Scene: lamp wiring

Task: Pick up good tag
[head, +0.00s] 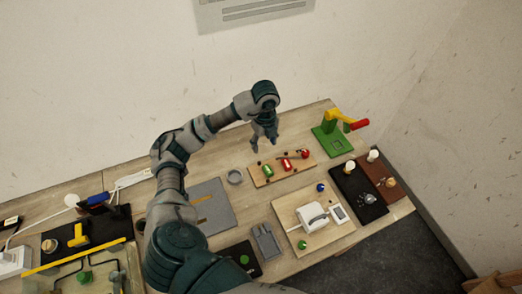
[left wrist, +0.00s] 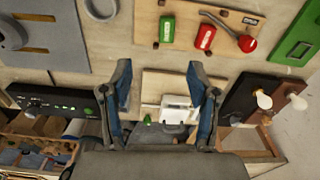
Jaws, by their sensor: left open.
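A small green tag (head: 267,170) lies on a wooden board (head: 259,181), left of a red tag (head: 286,165). I take the green one to be the good tag, but its lettering is too small to read. In the left wrist view the green tag (left wrist: 167,30) and the red tag (left wrist: 205,37) are near the top, beyond my fingertips. My left gripper (head: 265,146) is open and empty, above the table by the back edge of the board. Its two fingers (left wrist: 160,78) are spread wide in the left wrist view. My right gripper is not in view.
A red-knobbed lever (left wrist: 246,43) sits at the board's right end. A green stand with a yellow crank (head: 331,138) is at the back right. A white device on a wooden plate (head: 308,241) is in front. A grey ring (head: 234,177) and grey mat (head: 212,193) lie left.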

